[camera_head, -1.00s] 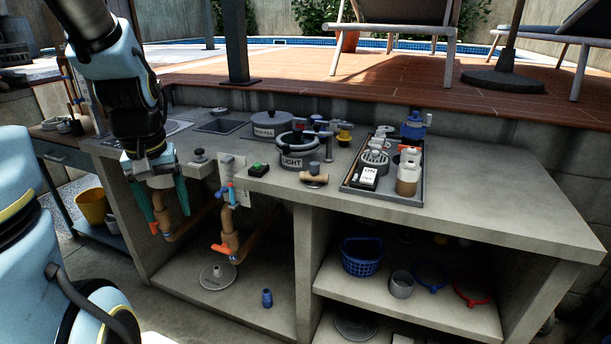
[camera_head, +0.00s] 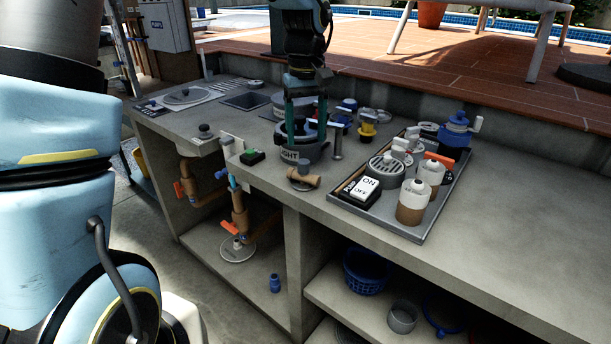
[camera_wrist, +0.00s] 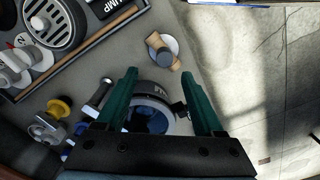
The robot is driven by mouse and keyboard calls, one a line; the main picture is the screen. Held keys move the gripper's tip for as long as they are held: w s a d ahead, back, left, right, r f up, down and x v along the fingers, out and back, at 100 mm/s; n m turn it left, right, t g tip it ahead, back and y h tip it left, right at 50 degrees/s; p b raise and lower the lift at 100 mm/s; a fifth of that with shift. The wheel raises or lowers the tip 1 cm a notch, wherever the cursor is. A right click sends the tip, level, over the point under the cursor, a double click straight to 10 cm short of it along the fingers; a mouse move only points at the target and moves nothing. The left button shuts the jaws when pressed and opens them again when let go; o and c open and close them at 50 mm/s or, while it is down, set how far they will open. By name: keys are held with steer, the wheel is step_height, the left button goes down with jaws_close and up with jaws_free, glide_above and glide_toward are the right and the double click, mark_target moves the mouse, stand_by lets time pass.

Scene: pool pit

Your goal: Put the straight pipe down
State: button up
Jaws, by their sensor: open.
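My gripper (camera_head: 306,138) is open, with its two green fingers pointing down over the worktop. Nothing is held between the fingers in the wrist view (camera_wrist: 159,76). Below them is the dark round fixture marked LIGHT (camera_head: 302,155), with a blue inside in the wrist view; whether the fingers touch it I cannot tell. A short tan pipe-like piece (camera_head: 304,179) lies on a pale round base just in front of the fixture, apart from the fingers. It also shows in the wrist view (camera_wrist: 157,43). I cannot tell for sure which piece is the straight pipe.
A grey tray (camera_head: 420,233) with bottles, a blue valve and an ON/OFF switch stands to the right. A grey upright post (camera_head: 338,143) and a yellow-topped fitting (camera_head: 367,124) are close beside the gripper. Tan pipework (camera_head: 240,215) hangs under the counter. The right worktop is clear.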

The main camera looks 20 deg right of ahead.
mark_target(303, 161)
steer(key=shift+f, duration=0.95)
steer(key=shift+s+a+f+p, duration=0.15)
steer(key=shift+f+p, duration=0.35)
steer(key=shift+f, duration=0.9)
steer(key=shift+s+a+f+p, duration=0.1)
steer(key=shift+a+f+p, duration=0.3)
steer(key=shift+f, duration=0.95)
steer(key=shift+d, duration=0.15)
jaws_close()
steer(key=shift+w, duration=0.1)
